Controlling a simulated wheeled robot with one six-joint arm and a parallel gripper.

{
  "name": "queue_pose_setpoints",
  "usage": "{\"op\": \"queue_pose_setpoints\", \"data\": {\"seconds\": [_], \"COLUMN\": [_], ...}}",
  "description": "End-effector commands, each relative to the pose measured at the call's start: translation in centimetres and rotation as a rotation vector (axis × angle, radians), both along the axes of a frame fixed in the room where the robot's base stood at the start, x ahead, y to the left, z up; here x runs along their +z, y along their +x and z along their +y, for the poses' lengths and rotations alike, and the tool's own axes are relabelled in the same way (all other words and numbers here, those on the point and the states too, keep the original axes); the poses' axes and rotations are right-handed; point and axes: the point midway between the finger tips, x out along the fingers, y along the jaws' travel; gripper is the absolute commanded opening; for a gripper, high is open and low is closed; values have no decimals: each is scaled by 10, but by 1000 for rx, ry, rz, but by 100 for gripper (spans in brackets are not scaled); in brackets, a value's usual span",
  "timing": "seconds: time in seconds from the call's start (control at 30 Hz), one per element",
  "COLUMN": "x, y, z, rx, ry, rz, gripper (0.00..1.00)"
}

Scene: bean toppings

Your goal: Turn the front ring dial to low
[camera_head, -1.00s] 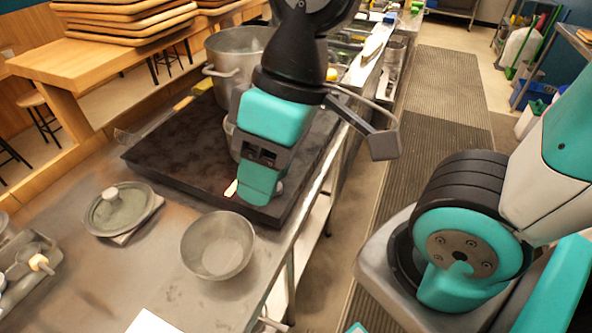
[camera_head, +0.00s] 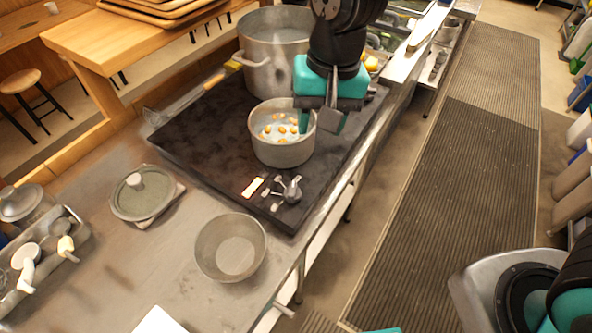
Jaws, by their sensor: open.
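The front ring dial (camera_head: 292,189) is a small metal knob with prongs on the front right part of the black stove top (camera_head: 195,140). Pale label marks (camera_head: 253,187) lie just left of it. Its exact setting is too small to read. My gripper (camera_head: 319,122) is open and beyond the dial, apart from it. In the picture it overlaps the right rim of a metal pot (camera_head: 284,153) holding several orange-brown pieces in pale liquid. I cannot tell whether a finger touches the pot.
A large steel pot (camera_head: 268,60) stands at the back of the stove. An empty metal bowl (camera_head: 232,250) and a round lid (camera_head: 142,196) sit on the counter in front.

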Motion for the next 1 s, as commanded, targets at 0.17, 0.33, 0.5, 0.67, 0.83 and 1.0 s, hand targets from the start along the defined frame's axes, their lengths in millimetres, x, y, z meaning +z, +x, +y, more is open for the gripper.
{"op": "queue_pose_setpoints", "data": {"seconds": [0.17, 0.33, 0.5, 0.67, 0.83, 1.0], "x": [-26, -43, -66, -100, -138, -173], "y": [25, 31, 31, 30, 31, 31], "z": [32, 42, 40, 39, 40, 40], "rx": [-178, -246, -251, -250, -249, -249], "ry": [-92, -121, -125, -126, -125, -123], "rz": [3, -5, -2, 0, -1, -2], "gripper": [43, 43, 43, 43, 43, 43]}}
